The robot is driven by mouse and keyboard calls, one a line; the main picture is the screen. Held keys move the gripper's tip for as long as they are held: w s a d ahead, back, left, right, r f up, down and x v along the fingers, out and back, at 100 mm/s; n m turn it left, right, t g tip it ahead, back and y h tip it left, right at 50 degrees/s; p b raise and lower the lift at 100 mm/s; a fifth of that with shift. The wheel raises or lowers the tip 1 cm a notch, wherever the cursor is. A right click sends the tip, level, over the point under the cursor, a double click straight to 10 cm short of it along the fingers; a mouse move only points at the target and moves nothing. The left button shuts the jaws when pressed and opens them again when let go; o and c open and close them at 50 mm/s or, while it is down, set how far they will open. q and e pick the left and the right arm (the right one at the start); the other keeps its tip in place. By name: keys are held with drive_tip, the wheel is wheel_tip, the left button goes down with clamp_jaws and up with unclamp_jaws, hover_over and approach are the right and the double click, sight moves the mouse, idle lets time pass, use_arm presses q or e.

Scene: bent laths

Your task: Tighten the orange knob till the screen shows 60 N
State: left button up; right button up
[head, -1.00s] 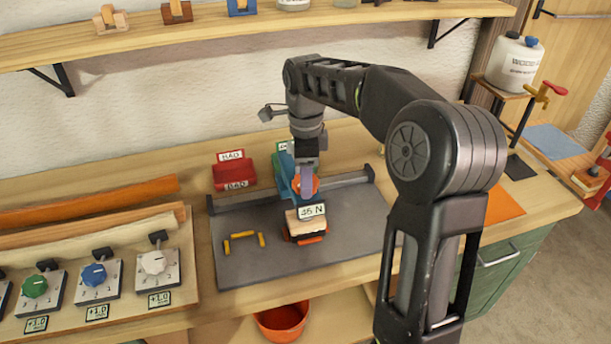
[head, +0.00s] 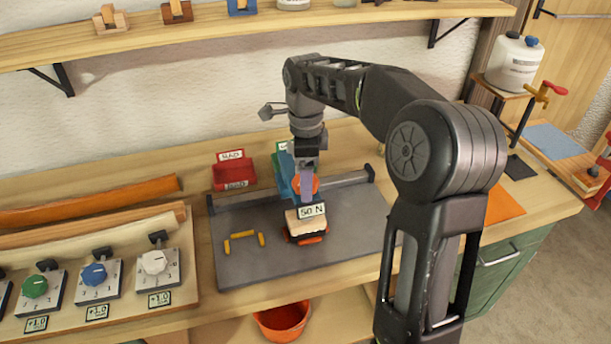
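The orange knob (head: 314,184) sits above a small press on the grey plate, partly hidden by my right gripper. The screen (head: 312,211) on the front of the press reads 50 N. A pale wooden block (head: 303,226) is under the screen, with orange parts below it. My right gripper (head: 306,190) points down at the knob, its fingers against it; it looks shut on the knob, though only one finger shows clearly. My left gripper is not in view.
A grey plate (head: 256,263) with a yellow handle-like bracket (head: 243,236) lies around the press. A red bin (head: 234,176) stands behind it. Dial boxes with a white knob (head: 154,262) and a blue knob (head: 95,274) stand left. An orange bucket (head: 282,322) is below the bench edge.

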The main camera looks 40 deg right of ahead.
drive_tip(key=shift+r, duration=0.3)
wheel_tip(320, 180, up, 4)
drive_tip(key=shift+w+r, duration=0.1)
wheel_tip(320, 180, up, 3)
drive_tip(key=shift+f+p, duration=0.2)
drive_tip(key=shift+p, duration=0.95)
drive_tip(key=shift+r, duration=0.25)
drive_tip(key=shift+f, duration=0.1)
